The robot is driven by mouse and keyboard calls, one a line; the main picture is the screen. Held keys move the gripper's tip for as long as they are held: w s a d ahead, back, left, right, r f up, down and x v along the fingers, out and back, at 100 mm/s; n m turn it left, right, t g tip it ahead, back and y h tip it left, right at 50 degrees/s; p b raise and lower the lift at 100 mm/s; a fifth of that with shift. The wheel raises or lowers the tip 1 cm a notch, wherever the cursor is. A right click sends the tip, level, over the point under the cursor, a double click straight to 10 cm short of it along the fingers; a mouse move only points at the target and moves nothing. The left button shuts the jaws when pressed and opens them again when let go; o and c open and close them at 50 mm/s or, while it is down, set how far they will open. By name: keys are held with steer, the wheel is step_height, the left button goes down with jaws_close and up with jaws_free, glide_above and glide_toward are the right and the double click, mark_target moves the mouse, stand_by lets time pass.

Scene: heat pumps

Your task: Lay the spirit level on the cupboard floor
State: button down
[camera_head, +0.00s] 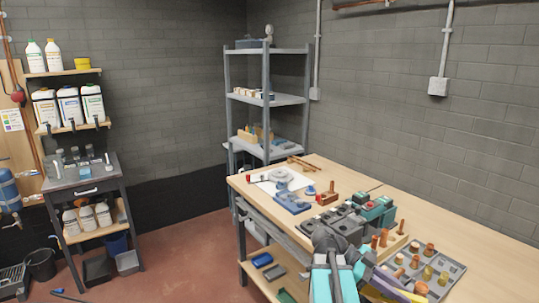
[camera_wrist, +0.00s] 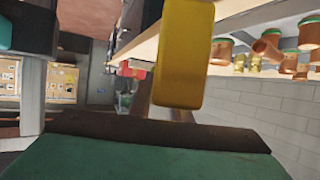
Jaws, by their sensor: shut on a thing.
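The spirit level (camera_wrist: 180,55) looks like a yellow bar, seen nearly end-on in the upper middle of the wrist view. My gripper (camera_wrist: 160,135) is shut on it; a broad green part with a dark edge fills the bottom of that view and hides where the jaws meet the bar. In the head view a small yellow piece (camera_head: 414,297) shows at the bottom edge, beside my teal arm, near the front of the workbench (camera_head: 455,215). I cannot make out the cupboard or its floor for certain in either view.
The workbench carries a tray of copper fittings (camera_head: 430,270), grey and teal tool cases (camera_head: 375,210) and blue tools (camera_head: 292,203). A shelf rack (camera_head: 266,100) stands behind it. A smaller side bench (camera_head: 88,180) is at left. Red floor (camera_head: 195,255) between them is clear.

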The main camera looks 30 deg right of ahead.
steer(key=w+a+n+t+h, duration=0.2)
steer(key=w+a+n+t, duration=0.3)
steer(key=w, duration=0.4)
steer(key=w+a+f+n+t+h, duration=0.1)
steer(key=w+a+n+t+h, duration=0.15)
steer(key=w+a, duration=0.5)
steer(key=w+a+n+t+h, duration=0.2)
steer(key=w+a+n+t, duration=0.25)
steer(key=w, duration=0.65)
steer(key=w+a+r+n+t+y, duration=0.35)
steer(key=w+a+n+t, duration=0.55)
steer(key=w+a, duration=0.5)
steer(key=w+a+r+n+t+y, duration=0.4)
steer(key=w+a+r+n+y, duration=0.3)
steer(key=a+r+y, duration=0.3)
steer(key=shift+w+n, duration=0.3)
steer(key=shift+n, duration=0.5)
